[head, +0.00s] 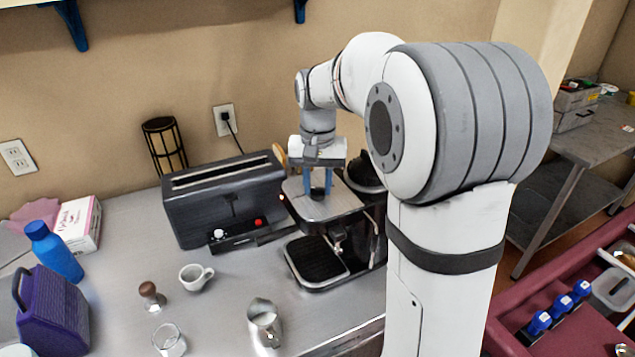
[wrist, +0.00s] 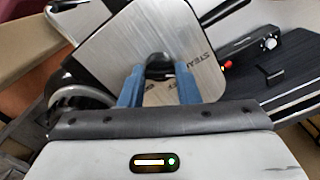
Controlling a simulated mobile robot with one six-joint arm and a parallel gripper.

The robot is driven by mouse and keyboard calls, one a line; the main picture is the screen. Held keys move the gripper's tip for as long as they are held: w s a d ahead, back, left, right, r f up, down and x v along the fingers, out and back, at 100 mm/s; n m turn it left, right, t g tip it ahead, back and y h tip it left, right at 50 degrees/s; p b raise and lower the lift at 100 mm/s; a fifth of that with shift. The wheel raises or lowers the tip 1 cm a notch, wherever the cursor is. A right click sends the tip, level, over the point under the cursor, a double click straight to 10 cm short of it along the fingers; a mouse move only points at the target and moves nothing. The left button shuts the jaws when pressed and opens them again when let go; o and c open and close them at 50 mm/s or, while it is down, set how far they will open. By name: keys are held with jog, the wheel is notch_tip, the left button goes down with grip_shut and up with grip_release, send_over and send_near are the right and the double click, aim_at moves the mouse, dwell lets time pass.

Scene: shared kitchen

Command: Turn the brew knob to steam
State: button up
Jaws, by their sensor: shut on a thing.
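The espresso machine (head: 342,209) stands on the steel counter against the wall, with a flat metal top. The dark brew knob (wrist: 159,66) sits on that top, between the blue fingertips of my gripper (wrist: 160,84). In the head view my gripper (head: 318,184) points straight down at the top and is shut on the knob. The word STEAM (wrist: 188,62) shows partly on the plate beside the right finger in the wrist view. My fingers hide most of the knob, and I cannot tell which way its pointer faces.
A black toaster (head: 225,195) stands close to the machine's left. A white cup (head: 196,277), a tamper (head: 152,296), a metal pitcher (head: 264,322) and a glass (head: 169,340) stand on the counter in front. A blue bottle (head: 54,252) is at far left.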

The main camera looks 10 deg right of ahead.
aim_at(318, 188)
jog(key=o, duration=1)
jog(key=shift+c, duration=0.2)
notch_tip(318, 188, up, 8)
jog(key=shift+f+b, duration=0.1)
jog(key=shift+b, duration=0.35)
